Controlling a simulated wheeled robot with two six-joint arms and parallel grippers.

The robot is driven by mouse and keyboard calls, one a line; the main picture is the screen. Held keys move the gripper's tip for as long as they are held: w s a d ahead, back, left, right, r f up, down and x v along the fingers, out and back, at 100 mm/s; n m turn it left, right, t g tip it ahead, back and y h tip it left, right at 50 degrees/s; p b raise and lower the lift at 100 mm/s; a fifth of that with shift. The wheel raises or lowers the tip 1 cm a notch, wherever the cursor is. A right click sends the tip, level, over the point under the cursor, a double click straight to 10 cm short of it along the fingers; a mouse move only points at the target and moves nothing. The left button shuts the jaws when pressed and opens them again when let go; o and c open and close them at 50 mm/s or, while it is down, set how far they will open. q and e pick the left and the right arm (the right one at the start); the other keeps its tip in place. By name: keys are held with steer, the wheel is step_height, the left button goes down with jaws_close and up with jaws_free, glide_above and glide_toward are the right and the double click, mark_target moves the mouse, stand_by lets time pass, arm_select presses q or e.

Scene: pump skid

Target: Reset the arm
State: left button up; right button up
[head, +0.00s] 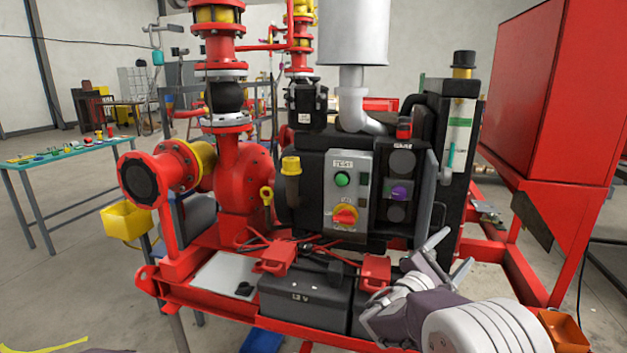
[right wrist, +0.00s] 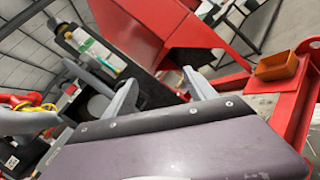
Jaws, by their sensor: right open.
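My right gripper (head: 449,256) is at the front right of the pump skid, in front of the black engine block. Its two pale fingers are spread apart, with nothing visible between them. The fingers also show in the right wrist view (right wrist: 159,78), pointing toward the engine side and red panel. My left gripper is not in the head view.
A black battery (head: 305,297) with red terminal covers sits on the red frame, left of my right arm. A large red tank (head: 555,90) stands at right. A teal-topped table (head: 60,152) stands at far left.

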steer(key=s+d+f+m+g+y, duration=0.35)
steer(key=s+f+g, duration=0.25)
steer(key=s+f, duration=0.3)
steer(key=s+d+f+m+g+y, duration=0.2)
steer(key=s+f+m+g, duration=0.35)
steer(key=s+f, duration=0.4)
steer(key=s+a+f+m+g+y, duration=0.1)
steer(key=s+a+f+m+y, duration=0.35)
steer(key=a, duration=0.45)
steer(key=s+a+f+m+y, duration=0.4)
steer(key=a+f+y, duration=0.1)
steer(key=a, duration=0.3)
step_height(320, 180, up, 20)
steer(key=w+a+p, duration=0.1)
steer(key=p, duration=1.9)
steer(key=shift+w+a+t+y, duration=0.35)
steer(key=shift+w+t+y, duration=0.05)
steer(key=shift+t, duration=0.05)
